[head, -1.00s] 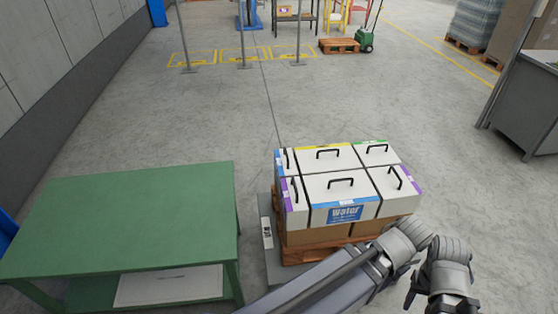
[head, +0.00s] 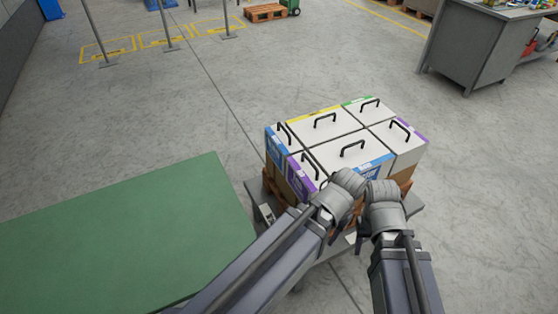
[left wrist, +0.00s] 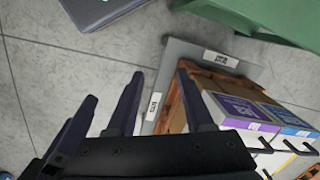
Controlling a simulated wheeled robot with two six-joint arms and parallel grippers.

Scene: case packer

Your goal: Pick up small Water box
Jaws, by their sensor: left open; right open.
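White boxes with black handles stand packed together on a pallet in the head view. A small box with a blue band (head: 278,148) is at the left rear of the group; its lettering is too small to read. It shows partly in the left wrist view (left wrist: 297,131), right of the fingers. A larger blue-banded box (head: 340,152) is at the front middle, its label partly behind my arms. My left gripper (left wrist: 158,85) is open and empty, over the pallet's edge. My right gripper (head: 361,238) is open in front of the stack, mostly hidden by its wrist.
A wooden pallet (left wrist: 179,108) on a grey base (left wrist: 240,68) carries the stack. A green table (head: 150,235) is close on the left. A grey workbench (head: 482,50) is at the back right. The floor behind the stack is clear.

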